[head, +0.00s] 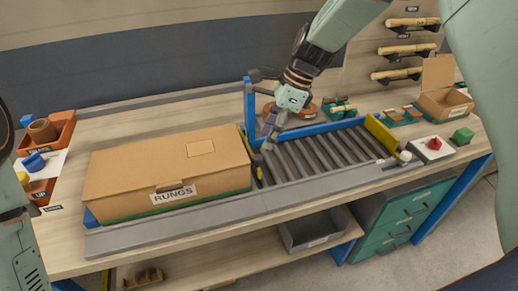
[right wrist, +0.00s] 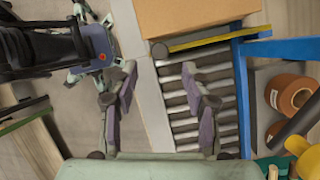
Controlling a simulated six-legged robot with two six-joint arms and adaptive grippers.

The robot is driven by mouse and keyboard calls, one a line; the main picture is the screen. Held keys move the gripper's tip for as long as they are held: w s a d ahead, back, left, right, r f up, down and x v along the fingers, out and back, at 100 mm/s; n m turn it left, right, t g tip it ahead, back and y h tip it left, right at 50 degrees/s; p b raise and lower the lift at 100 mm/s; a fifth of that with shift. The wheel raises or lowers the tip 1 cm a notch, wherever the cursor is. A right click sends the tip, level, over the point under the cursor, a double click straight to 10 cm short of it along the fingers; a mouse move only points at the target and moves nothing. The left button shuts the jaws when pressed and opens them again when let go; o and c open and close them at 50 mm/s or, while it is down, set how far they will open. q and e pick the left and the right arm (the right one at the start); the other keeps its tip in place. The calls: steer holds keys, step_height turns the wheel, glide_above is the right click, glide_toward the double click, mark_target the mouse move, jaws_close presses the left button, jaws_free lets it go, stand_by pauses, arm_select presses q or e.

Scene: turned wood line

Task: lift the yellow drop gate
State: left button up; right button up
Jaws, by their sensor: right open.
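A yellow bar (right wrist: 205,38) crosses the roller lane between the rollers and the cardboard box, with a dark round knob (right wrist: 159,51) at one end. In the head view this bar (head: 249,152) is partly hidden by my right gripper. My right gripper (head: 268,143) is over the box end of the rollers, open and empty. In the right wrist view its two fingers (right wrist: 160,98) are wide apart, and the bar lies beyond them, apart from both. Another yellow bar (head: 382,134) stands at the far right end of the rollers. My left gripper is out of view.
The closed RUNGS box (head: 165,166) sits left of the rollers (head: 318,151). Blue side rails (head: 327,129) and a blue post (head: 248,105) stand close to my right gripper. A red-button control box (head: 433,148) is at the right. Orange-brown rolls (right wrist: 290,95) lie behind the rollers.

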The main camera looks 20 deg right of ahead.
mark_target(257, 157)
steer(key=x, duration=0.5)
steer(key=shift+s+d, duration=0.1)
steer(key=shift+s, duration=0.05)
steer(key=shift+a+f, duration=0.35)
steer(key=shift+f, duration=0.2)
steer(key=shift+d, duration=0.1)
steer(key=shift+d, duration=0.1)
steer(key=shift+c, duration=0.6)
steer(key=shift+a, duration=0.2)
steer(key=c, duration=0.5)
jaws_close()
